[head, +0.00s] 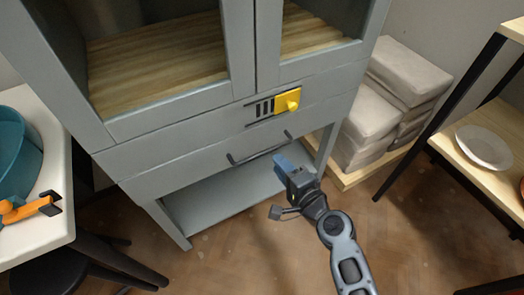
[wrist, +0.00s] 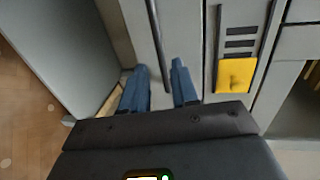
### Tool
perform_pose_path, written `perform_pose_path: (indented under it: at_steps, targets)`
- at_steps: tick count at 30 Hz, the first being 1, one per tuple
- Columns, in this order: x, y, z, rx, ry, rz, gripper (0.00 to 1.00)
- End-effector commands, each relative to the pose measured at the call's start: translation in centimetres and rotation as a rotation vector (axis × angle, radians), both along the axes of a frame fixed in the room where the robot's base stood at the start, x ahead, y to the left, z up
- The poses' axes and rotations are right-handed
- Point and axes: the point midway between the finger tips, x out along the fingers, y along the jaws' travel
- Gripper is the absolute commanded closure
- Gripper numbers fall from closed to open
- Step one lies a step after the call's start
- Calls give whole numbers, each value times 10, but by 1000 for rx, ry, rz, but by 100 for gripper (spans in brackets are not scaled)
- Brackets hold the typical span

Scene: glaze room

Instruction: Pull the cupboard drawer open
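The grey cupboard drawer (head: 205,160) is the lower front panel of the cupboard and looks shut. Its dark bar handle (head: 258,151) runs along the front; in the wrist view the handle (wrist: 157,38) runs down the picture. My gripper (head: 281,162) is in front of the handle's right part. In the wrist view my gripper (wrist: 159,66) has its two blue fingers apart, one on each side of the handle's line. I cannot tell whether the bar is fully between the fingertips, and no contact is clear.
A yellow knob (head: 287,100) on a slotted plate sits just above the drawer. An open lower shelf (head: 225,198) is below. Stacked pale bags (head: 370,118) stand right of the cupboard. A white table (head: 40,225) is at left, a shelf rack with a plate (head: 484,147) at right.

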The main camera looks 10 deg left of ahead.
Motion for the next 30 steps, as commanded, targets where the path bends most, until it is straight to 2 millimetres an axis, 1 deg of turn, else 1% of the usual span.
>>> perform_pose_path:
  at_steps: [5, 12, 15, 20, 27, 28, 30]
  targets:
    - [17, 11, -4, 1, 1, 2, 71]
    - [46, 31, -12, -1, -1, 1, 71]
    - [54, 37, -14, -2, -1, 0, 71]
    - [61, 41, -15, -1, -1, -1, 71]
    - [61, 41, -15, -2, -1, -1, 71]
    - [61, 41, -15, -2, 0, -1, 72]
    - [61, 41, -15, -2, 0, -1, 79]
